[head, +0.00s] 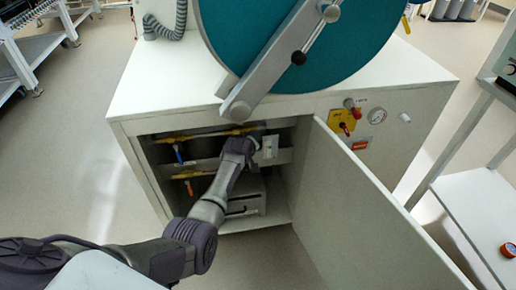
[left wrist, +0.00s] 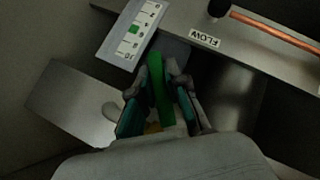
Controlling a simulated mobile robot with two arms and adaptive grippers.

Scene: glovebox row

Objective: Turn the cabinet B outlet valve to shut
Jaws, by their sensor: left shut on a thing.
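My left arm reaches into the open cabinet (head: 118,125), with the left gripper (head: 240,146) at the right part of its opening. In the left wrist view, the left gripper (left wrist: 160,95) is shut on a green valve handle (left wrist: 156,72), a narrow bar between its fingers. The valve body is mostly hidden by the fingers. I cannot read which valve it is. In the head view, a blue handle (head: 178,153) hangs from the upper brass pipe and an orange handle (head: 189,188) from the lower one. My right gripper is not in view.
The cabinet door (head: 365,215) stands open at the right. A grey box (head: 245,195) sits low inside. A large teal round door (head: 290,40) is above.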

